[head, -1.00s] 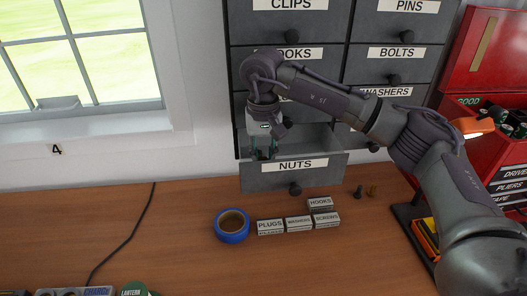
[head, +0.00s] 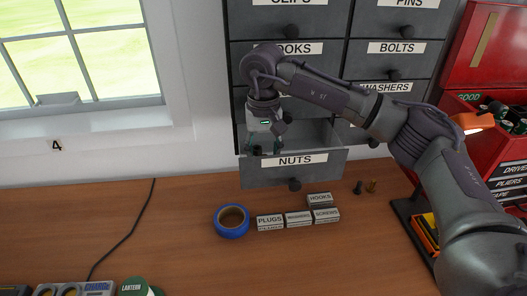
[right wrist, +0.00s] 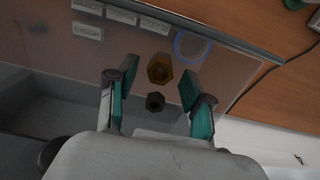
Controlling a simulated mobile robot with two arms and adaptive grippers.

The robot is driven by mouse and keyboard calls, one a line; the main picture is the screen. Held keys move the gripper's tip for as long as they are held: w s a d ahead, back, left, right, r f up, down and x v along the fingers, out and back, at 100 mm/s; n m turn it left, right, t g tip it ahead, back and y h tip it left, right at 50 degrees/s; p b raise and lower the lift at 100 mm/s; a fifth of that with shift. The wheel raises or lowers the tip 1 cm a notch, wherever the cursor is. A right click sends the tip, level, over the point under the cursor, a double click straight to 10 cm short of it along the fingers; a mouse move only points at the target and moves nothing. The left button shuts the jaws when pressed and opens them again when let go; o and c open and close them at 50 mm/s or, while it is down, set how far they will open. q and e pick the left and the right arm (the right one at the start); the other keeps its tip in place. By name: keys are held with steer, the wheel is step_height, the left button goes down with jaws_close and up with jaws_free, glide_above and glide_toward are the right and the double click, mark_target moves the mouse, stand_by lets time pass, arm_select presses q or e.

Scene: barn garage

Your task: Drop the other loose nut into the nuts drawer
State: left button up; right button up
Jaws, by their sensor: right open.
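The nuts drawer (head: 262,176) is pulled open at the bottom of the cabinet, its label facing front. My right gripper (head: 264,149) points down over the drawer's opening, behind its front panel. In the right wrist view my right gripper (right wrist: 155,98) is open, its teal-padded fingers wide apart. A brass nut (right wrist: 159,70) and a dark nut (right wrist: 155,101) show between and below the fingers, with gaps to both. They appear to be in the drawer; whether both rest on its floor is hard to tell. My left gripper is out of view.
Blue tape (head: 231,233) and small labelled boxes (head: 298,218) stand on the bench before the drawer. A dark piece (head: 358,188) and a brass piece (head: 371,186) stand to their right. A red toolbox (head: 505,150) is at the right.

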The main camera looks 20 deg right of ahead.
step_height(320, 180, up, 12)
steer(key=b, duration=0.2)
stand_by(0.4)
